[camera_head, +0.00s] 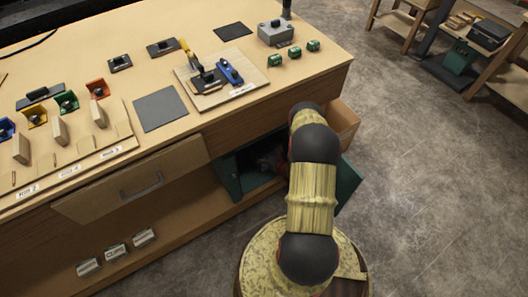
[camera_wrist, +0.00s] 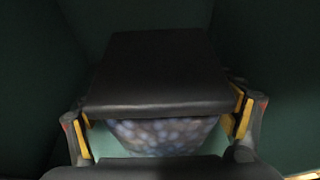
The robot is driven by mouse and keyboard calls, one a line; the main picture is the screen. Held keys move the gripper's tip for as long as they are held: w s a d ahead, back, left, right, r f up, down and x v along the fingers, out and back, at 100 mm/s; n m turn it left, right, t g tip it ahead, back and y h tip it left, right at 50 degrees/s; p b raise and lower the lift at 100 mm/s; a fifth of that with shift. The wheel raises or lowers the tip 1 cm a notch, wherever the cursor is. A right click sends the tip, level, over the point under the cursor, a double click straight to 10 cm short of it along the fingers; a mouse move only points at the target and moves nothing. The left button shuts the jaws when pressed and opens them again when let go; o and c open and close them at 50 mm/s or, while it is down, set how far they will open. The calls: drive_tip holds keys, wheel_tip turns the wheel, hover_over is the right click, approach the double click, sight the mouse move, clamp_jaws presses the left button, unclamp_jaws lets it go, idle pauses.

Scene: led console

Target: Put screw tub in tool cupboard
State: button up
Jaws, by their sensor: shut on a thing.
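The screw tub (camera_wrist: 155,75) fills the middle of the wrist view. It has a dark lid and a see-through body with blurred small contents. My gripper (camera_wrist: 160,122) is shut on it, with one finger on each side of the tub. Dark green walls of the tool cupboard (camera_wrist: 265,60) surround the tub in the wrist view. In the head view the green tool cupboard (camera_head: 229,178) stands open under the bench, and my arm reaches into it. The tub is hidden in the head view. I cannot tell whether it touches the cupboard floor.
A green door panel (camera_head: 347,185) stands open right of my arm. A wooden drawer (camera_head: 343,122) sticks out above it. A drawer front with a handle (camera_head: 140,188) is left of the cupboard. Labelled boxes (camera_head: 115,252) sit on the low shelf. Floor at right is clear.

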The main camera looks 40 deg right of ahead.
drive_tip(key=shift+w+d+f, duration=0.25)
drive_tip(key=shift+w+d, duration=0.05)
drive_tip(key=shift+f+b, duration=0.8)
drive_tip(key=shift+f, duration=0.8)
drive_tip(key=o, duration=2)
drive_tip(key=shift+s+a+f, duration=0.1)
drive_tip(key=p+v, duration=0.4)
drive_tip(key=v, duration=0.8)
